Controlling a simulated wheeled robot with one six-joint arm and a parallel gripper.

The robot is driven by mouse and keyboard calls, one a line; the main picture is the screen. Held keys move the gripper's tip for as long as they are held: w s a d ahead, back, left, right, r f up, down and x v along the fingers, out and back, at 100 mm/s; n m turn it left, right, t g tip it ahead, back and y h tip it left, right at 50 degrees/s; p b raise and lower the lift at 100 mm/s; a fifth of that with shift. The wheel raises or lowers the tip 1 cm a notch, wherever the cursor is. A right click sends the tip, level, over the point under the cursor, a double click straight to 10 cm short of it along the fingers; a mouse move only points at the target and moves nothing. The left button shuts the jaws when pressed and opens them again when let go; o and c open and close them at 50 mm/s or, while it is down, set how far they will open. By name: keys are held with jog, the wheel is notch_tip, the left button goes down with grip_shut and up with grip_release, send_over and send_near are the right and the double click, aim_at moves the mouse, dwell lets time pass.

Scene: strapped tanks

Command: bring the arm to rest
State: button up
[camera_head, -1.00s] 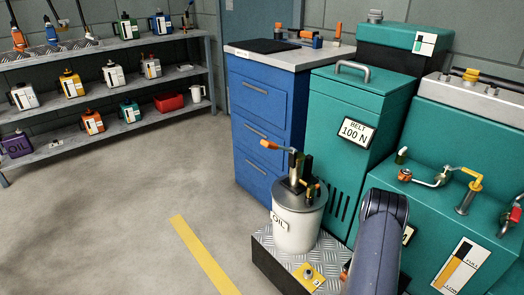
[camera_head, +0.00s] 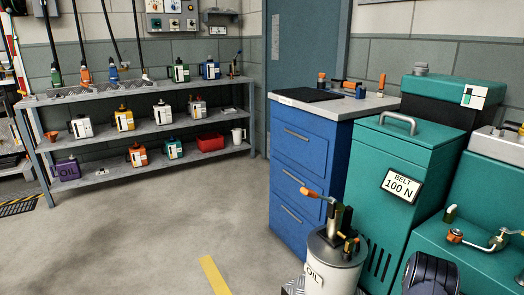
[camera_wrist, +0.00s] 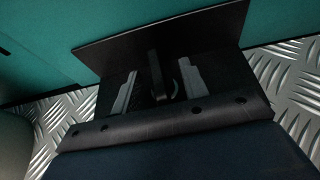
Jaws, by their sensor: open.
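My gripper (camera_wrist: 158,88) shows in the wrist view as two light grey fingers apart on a black mount, with nothing held between them. Diamond-pattern metal plate (camera_wrist: 285,80) lies behind it on both sides, and a teal surface is at the top. In the head view only a dark rounded part of my arm (camera_head: 430,275) shows at the bottom right edge, in front of the teal machine (camera_head: 475,265). The gripper itself is out of the head view.
A white oil drum (camera_head: 333,275) with a pump stands left of my arm. Behind it are a teal cabinet marked BELT 100 N (camera_head: 400,150) and a blue drawer unit (camera_head: 305,180). Shelves (camera_head: 125,180) with cans stand at the back left. The floor (camera_head: 170,235) at the left is clear.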

jog(key=shift+s+n+t+y, duration=0.1)
jog(key=shift+n+t+y, duration=0.2)
jog(key=shift+t, duration=0.1)
